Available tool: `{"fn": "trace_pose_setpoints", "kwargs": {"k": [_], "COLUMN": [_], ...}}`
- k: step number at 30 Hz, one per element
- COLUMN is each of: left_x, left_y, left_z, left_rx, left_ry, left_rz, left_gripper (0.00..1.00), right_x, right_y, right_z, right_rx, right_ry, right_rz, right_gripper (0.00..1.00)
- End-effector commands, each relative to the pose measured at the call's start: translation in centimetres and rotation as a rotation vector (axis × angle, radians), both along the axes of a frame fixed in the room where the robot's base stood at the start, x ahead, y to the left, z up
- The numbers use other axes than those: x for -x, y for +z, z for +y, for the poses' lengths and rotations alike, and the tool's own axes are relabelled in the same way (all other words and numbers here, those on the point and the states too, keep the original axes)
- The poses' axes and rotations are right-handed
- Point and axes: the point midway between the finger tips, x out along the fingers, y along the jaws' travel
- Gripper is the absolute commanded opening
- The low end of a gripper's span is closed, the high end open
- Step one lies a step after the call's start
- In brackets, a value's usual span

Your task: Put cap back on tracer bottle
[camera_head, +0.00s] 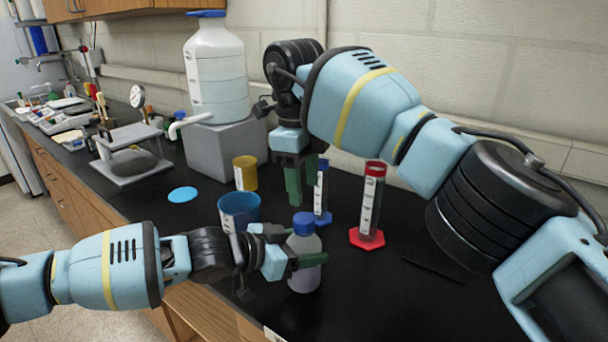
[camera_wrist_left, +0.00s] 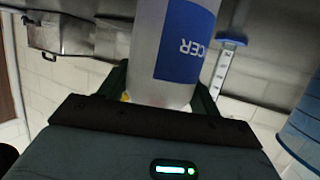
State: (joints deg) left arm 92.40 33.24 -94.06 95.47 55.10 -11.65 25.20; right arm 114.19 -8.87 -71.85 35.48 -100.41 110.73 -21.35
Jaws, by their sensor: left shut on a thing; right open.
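The tracer bottle (camera_head: 304,271) is a translucent bottle with a blue cap (camera_head: 303,222) seated on its top. It looks upright on the black bench. My left gripper (camera_head: 292,248) is shut around the bottle's body, below the cap. In the left wrist view the bottle (camera_wrist_left: 155,80), with a blue label reading "CER", sits between the green fingers (camera_wrist_left: 160,92); its cap is out of that view. My right gripper (camera_head: 301,184) is open, pointing down behind and above the bottle, apart from the cap. Whether the cap is fully tightened cannot be told.
A blue graduated cylinder (camera_head: 321,190) and a red one (camera_head: 370,205) stand behind the bottle. A blue beaker (camera_head: 239,209) and a yellow cup (camera_head: 245,172) stand left. A large carboy (camera_head: 217,75) sits on a grey block (camera_head: 227,150). The bench right of the bottle is mostly clear.

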Motion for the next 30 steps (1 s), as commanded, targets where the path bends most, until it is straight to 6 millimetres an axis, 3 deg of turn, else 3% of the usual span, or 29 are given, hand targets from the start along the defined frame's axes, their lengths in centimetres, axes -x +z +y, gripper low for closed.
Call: {"fn": "trace_pose_setpoints", "kwargs": {"k": [9,15,21,30], "left_x": [-0.02,-0.02,-0.02,-0.02], "left_y": [0.07,0.08,0.08,0.08], "left_z": [-0.01,-0.01,-0.01,-0.01], "left_rx": [0.001,0.001,0.001,0.000], "left_ry": [0.000,0.000,0.000,0.000], "left_rz": [-0.001,-0.001,-0.001,-0.001], "left_gripper": [0.00,0.00,0.00,0.00], "right_x": [0.16,0.26,0.31,0.32], "right_y": [0.60,0.88,1.03,1.05], "right_z": [-0.05,-0.04,-0.06,-0.05], "right_rx": [-0.043,-0.059,-0.067,-0.068], "right_ry": [0.550,0.827,0.962,0.984], "right_rz": [0.021,0.025,0.025,0.025], "right_gripper": [0.53,0.53,0.53,0.53]}}
